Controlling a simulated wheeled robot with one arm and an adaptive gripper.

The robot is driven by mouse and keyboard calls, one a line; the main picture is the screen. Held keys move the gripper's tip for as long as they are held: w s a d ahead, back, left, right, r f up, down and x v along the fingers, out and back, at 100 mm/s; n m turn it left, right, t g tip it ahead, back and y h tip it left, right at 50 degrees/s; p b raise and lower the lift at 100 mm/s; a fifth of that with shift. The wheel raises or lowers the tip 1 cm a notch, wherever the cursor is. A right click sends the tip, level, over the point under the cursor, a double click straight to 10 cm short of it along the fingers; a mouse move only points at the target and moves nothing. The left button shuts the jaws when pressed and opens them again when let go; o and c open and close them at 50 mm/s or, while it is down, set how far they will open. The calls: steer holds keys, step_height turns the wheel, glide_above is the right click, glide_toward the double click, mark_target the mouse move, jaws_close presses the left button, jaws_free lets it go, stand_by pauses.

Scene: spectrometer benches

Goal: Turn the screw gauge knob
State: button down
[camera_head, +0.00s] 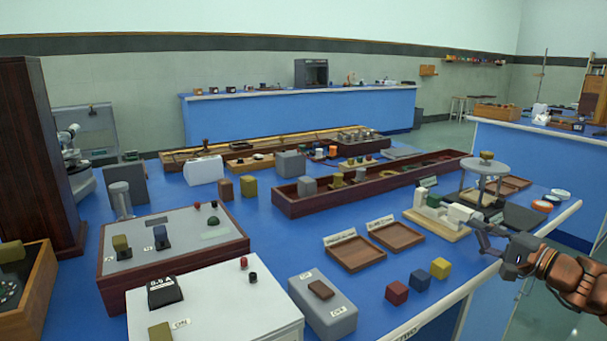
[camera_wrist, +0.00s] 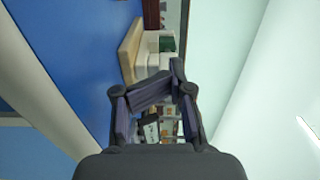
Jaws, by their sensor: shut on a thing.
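The screw gauge (camera_head: 436,213) sits on a pale wooden base near the right front edge of the blue bench. It has a green part and a white barrel lying sideways. In the wrist view the gauge (camera_wrist: 154,61) shows just beyond my fingers, with its base on the left. My gripper (camera_head: 481,228) reaches in from the right at the barrel's right end. Its fingertips (camera_wrist: 166,88) are closed together there, on the knob end. The knob itself is mostly hidden by the fingers.
A round raised stand (camera_head: 485,167) is close behind my gripper. Two shallow wooden trays (camera_head: 357,266) lie left of the gauge. Red, blue and yellow cubes (camera_head: 420,280) stand in front, near the bench edge. Free floor lies right of the edge.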

steer(key=shift+d+f, duration=0.1)
steer(key=shift+d, duration=0.35)
steer(key=shift+s+a+f+b, duration=0.15)
steer(key=shift+b, duration=0.25)
steer(key=v, duration=0.3)
steer(key=b+v, duration=0.1)
steer(key=v, duration=0.1)
steer(key=shift+s+a, duration=0.15)
steer(key=shift+s, duration=0.25)
